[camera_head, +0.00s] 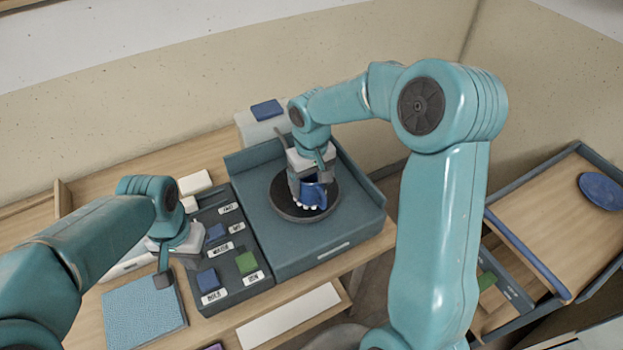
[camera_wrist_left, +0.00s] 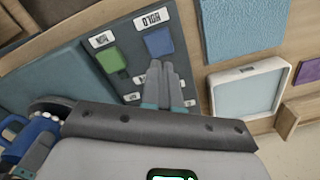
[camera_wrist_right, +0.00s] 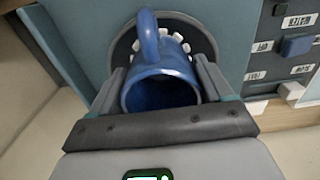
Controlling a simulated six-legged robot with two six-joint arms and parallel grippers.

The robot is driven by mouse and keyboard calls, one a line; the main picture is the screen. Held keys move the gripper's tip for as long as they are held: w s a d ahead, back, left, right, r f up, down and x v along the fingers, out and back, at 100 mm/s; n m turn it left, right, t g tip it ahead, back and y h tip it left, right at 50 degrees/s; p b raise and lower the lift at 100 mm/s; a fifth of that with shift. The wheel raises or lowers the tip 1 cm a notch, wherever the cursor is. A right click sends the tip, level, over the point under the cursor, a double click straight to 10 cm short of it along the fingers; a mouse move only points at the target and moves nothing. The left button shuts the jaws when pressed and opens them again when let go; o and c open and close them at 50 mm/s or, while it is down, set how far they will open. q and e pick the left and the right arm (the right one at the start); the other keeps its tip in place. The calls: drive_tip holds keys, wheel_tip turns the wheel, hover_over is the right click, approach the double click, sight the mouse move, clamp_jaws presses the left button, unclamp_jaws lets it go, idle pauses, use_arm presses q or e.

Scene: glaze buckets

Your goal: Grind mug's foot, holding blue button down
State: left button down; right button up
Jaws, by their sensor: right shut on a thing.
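The blue mug (camera_head: 313,194) is between the fingers of my right gripper (camera_head: 306,186), which is shut on it. In the right wrist view the mug (camera_wrist_right: 160,90) has its mouth toward me and its handle up. Its base is toward the dark round wheel (camera_head: 277,206); contact is hidden. White lumps show around its foot. My left gripper (camera_head: 194,262) has its fingers together (camera_wrist_left: 165,75), empty, over the button panel. The blue button labelled HOLD (camera_head: 208,280) is just beyond the fingertips in the left wrist view (camera_wrist_left: 158,42); they look apart from it. A green button (camera_head: 246,262) sits beside it.
Another blue button (camera_head: 216,232) is farther back on the panel. A light blue textured pad (camera_head: 145,312) and a white-rimmed tray (camera_wrist_left: 248,72) lie left of the panel. A side table with a blue disc (camera_head: 602,191) stands at the right.

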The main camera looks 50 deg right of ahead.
use_arm(q)
wheel_tip(320, 180, down, 4)
drive_tip(key=shift+w+d+f, duration=0.1)
drive_tip(key=shift+f, duration=0.1)
use_arm(e)
drive_tip(key=shift+w+d, duration=0.15)
use_arm(q)
drive_tip(key=shift+f, duration=0.7)
drive_tip(key=shift+d+f, duration=0.1)
drive_tip(key=shift+f, duration=0.2)
use_arm(e)
drive_tip(key=shift+d+f, duration=0.1)
